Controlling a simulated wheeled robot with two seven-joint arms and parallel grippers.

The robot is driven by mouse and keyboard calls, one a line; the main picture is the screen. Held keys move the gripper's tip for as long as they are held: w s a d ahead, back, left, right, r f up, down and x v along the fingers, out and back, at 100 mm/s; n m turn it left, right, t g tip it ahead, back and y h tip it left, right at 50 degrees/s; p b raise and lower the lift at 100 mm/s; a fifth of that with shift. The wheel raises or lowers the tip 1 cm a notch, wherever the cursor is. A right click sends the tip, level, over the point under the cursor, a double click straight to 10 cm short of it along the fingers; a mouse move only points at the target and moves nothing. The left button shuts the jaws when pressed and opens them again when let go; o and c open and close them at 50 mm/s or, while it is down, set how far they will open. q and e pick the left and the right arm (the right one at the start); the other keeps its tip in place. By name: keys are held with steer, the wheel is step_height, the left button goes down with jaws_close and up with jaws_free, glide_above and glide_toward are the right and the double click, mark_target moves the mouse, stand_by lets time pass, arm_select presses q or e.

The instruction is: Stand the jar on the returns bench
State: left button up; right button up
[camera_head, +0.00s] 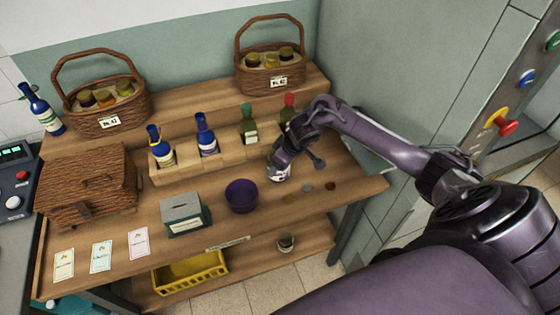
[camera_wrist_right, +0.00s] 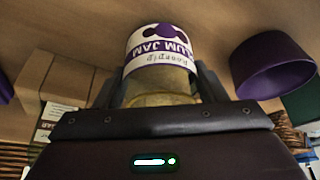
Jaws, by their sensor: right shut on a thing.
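My right gripper (camera_head: 281,165) is over the right part of the wooden bench's worktop (camera_head: 225,225), shut on a jar (camera_head: 279,174). The jar has a white and purple label, and only its lower part shows below the gripper in the head view. In the right wrist view the jar (camera_wrist_right: 162,50) sits between both fingers of my right gripper (camera_wrist_right: 160,85); its label reads plum jam, upside down in the picture. I cannot tell whether the jar touches the worktop. My left gripper is not in view.
A purple bowl (camera_head: 241,196) stands left of the jar, with a grey slotted box (camera_head: 186,214) beyond it. Small discs (camera_head: 307,188) lie to the right. A stepped rack (camera_head: 180,172) with several bottles is behind.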

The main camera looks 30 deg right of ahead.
steer(key=shift+f, duration=0.1)
steer(key=o, duration=1.1)
steer(key=shift+s+r, duration=0.1)
steer(key=shift+r, duration=0.2)
steer(key=v, duration=1.1)
steer(key=shift+s+d+r+b, duration=0.1)
steer(key=shift+s+r+b, duration=0.1)
steer(key=shift+r+b, duration=0.15)
steer(key=shift+f, duration=0.1)
